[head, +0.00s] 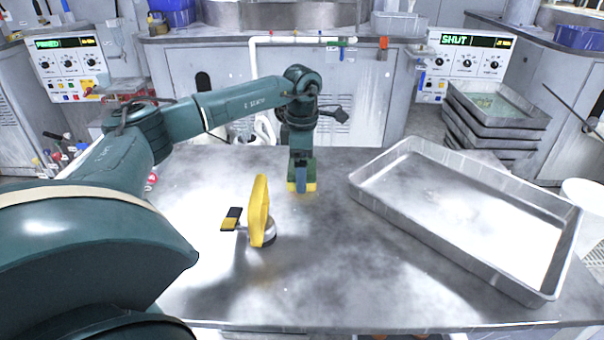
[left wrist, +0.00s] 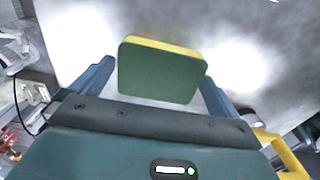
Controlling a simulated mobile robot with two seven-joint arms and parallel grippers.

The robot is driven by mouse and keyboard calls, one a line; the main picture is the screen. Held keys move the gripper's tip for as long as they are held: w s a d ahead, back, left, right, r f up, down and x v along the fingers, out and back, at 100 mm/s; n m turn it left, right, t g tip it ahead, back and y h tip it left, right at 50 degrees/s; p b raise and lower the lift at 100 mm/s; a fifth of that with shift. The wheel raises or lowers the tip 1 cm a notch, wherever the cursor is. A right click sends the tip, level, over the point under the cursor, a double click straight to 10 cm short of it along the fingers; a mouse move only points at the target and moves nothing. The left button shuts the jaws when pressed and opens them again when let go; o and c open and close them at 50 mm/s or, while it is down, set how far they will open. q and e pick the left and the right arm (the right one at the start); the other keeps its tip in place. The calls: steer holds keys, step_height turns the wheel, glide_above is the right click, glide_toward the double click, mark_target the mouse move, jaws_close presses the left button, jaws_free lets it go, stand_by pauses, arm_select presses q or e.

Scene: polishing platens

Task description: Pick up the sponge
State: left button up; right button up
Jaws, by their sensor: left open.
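The sponge has a green face and a yellow layer. In the left wrist view the sponge (left wrist: 160,72) lies between the two blue fingers of my left gripper (left wrist: 155,80). Those fingers are apart, one on each side of it, and I cannot tell whether either touches it. In the head view my left gripper (head: 301,178) points down over the far middle of the metal table. The sponge's yellow edge (head: 311,187) shows at the fingertips, low at the table surface; the rest is partly hidden by a finger. My right gripper is not in view.
A yellow-handled suction tool (head: 259,210) stands on the table (head: 330,270), left of and nearer than my left gripper. A large shallow metal tray (head: 440,225) takes up the right side. The front middle is clear. Stacked trays (head: 492,115) stand beyond the table at right.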

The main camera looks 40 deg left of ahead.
arm_select(q)
steer(key=shift+c, duration=0.6)
steer(key=c, duration=0.7)
steer(key=shift+r, duration=0.1)
step_height(320, 180, up, 10)
steer(key=shift+p, duration=0.5)
steer(key=o, duration=0.4)
steer(key=c, duration=0.3)
